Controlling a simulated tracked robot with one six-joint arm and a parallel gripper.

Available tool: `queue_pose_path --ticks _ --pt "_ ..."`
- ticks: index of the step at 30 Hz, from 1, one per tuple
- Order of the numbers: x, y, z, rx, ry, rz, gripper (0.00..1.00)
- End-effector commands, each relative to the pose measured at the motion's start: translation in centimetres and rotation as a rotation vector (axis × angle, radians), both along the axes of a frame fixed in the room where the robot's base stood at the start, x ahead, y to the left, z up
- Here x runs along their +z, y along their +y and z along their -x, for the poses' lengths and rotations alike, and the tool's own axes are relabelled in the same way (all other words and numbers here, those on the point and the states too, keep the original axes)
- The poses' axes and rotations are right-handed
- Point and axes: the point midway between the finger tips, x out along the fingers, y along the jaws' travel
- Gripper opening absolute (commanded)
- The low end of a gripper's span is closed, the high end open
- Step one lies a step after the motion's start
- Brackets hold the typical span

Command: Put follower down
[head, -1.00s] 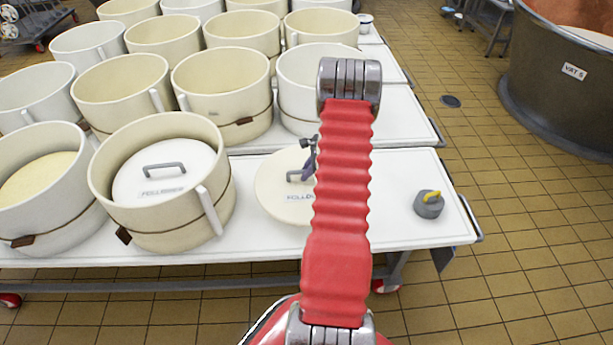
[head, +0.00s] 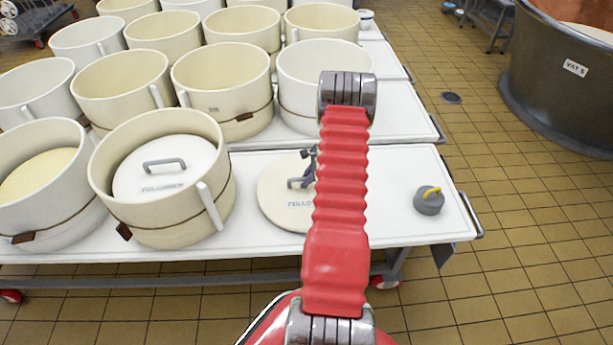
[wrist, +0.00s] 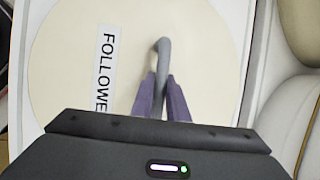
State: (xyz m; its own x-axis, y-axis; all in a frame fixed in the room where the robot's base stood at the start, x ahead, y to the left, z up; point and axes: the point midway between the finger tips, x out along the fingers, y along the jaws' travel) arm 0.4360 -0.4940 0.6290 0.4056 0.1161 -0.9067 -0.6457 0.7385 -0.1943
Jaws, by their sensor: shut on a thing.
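A round cream follower (head: 279,212) with a grey handle and a partly hidden label is at the front table, right of the front mould; my red arm covers its right side. In the wrist view the follower (wrist: 75,60) fills most of the picture, its label reading "FOLLOWE". My gripper (wrist: 161,85) is shut on the follower's grey handle, its purple fingers either side of the bar. In the head view my gripper (head: 309,170) shows beside my arm. I cannot tell whether the follower touches the table top.
The front white table (head: 400,190) has clear room right of my arm, up to a grey weight with a yellow handle (head: 429,201). A mould holding another follower (head: 163,170) stands to the left. A large vat (head: 560,80) stands at the far right.

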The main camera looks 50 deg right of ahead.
Motion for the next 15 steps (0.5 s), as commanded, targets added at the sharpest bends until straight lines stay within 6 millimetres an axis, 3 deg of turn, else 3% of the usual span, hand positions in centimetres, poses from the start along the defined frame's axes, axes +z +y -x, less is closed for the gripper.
queue_pose_path --ticks 4,12,13,15 --pt "-1.1 -0.1 -0.1 -0.002 -0.003 0.001 0.0" --pt "-1.3 -0.1 -0.1 -0.001 -0.003 0.003 0.0" --pt "-1.5 0.0 0.0 -0.001 0.0 0.0 0.14" --pt "-1.5 0.0 0.0 -0.001 0.0 0.0 0.19"
